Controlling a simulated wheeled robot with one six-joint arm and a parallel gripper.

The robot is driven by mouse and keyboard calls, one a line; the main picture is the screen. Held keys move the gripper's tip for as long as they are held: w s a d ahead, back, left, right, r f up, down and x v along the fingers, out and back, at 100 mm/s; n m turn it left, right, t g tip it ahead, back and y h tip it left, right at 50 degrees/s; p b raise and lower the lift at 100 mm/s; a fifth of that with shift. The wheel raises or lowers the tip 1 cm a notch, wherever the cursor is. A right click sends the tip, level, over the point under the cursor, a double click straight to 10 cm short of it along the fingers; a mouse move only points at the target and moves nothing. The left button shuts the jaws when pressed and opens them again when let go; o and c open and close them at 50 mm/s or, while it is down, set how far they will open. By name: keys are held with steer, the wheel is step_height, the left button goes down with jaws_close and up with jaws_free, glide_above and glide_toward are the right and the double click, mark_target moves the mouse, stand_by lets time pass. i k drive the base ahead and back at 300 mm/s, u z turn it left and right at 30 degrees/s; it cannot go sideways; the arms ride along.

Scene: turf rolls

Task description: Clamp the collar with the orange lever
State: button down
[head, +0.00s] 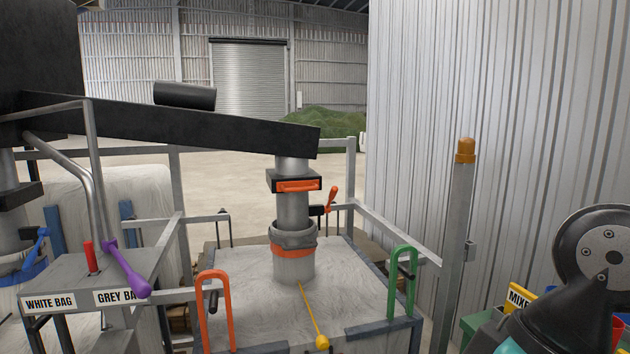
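The orange lever (331,199) sticks up, tilted, from a dark bracket on the right of the metal spout (292,209). Below it, the collar is an orange band (293,251) around the bag's neck, with dark grey gathered material (293,236) above it. I cannot tell from here how tight the band is. The pale bag neck (294,268) runs down into the white bag top (265,285). A separate orange handle (298,186) sits on a black box higher on the spout. Part of my arm shows at the lower right, but my gripper is not in view.
Orange (203,310) and green (393,280) hoops stand at the front corners of the frame. A yellow-knobbed cord (311,310) lies on the bag. Grey rails and a post (457,250) border the right. A purple lever (126,270) and red lever (91,256) are left.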

mark_target(333, 190)
steer(key=u, duration=0.2)
steer(key=i, duration=1.3)
steer(key=u, duration=0.25)
